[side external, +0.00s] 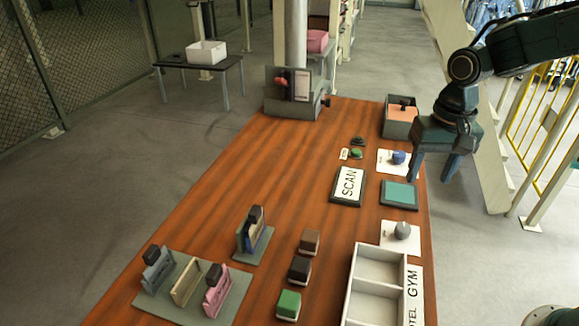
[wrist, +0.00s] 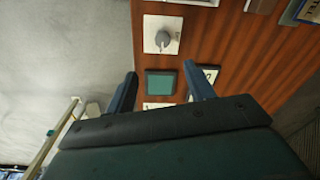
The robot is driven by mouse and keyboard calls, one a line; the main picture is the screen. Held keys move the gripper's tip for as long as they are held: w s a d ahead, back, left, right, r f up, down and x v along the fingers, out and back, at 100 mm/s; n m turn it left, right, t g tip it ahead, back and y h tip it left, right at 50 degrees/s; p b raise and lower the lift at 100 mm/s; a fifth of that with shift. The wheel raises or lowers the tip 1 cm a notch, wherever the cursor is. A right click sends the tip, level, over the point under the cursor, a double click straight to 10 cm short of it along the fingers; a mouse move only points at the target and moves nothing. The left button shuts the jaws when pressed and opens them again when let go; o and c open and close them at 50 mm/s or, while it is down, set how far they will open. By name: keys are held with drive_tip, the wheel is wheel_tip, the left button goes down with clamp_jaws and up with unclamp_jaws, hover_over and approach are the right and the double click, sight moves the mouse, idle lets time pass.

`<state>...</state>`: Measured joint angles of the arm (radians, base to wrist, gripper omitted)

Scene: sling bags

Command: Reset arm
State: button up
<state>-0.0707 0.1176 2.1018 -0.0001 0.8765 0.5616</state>
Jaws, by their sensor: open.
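My gripper (side external: 432,168) is open and empty, held above the right edge of the wooden table near the teal pad. Its two dark fingers are spread apart in the wrist view (wrist: 160,92). The teal pad (side external: 399,194) lies flat on the table and shows between the fingers in the wrist view (wrist: 161,83). Several small sling bags stand at the near left: a grey-blue one (side external: 157,272) and a pink one (side external: 216,297) on a grey stand, and a dark blue one (side external: 254,235) on its own stand.
A SCAN panel (side external: 348,185) lies left of the pad. A blue knob (side external: 398,157) and a grey knob (side external: 402,230) sit on white plates. A white compartment tray (side external: 375,270) is at the near right. Several small blocks (side external: 299,269) stand beside it. The table's left middle is clear.

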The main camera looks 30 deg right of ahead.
drive_tip(key=s+d+r+n+t, duration=0.1)
drive_tip(key=s+r, duration=0.3)
drive_tip(key=s, duration=0.4)
drive_tip(key=s+d+r+n+t, duration=0.1)
drive_tip(key=s+r+n+t, duration=0.3)
drive_tip(key=s, duration=0.5)
drive_tip(key=shift+d+r+n, duration=0.25)
drive_tip(key=shift+r+n, duration=0.05)
drive_tip(key=shift+r, duration=0.15)
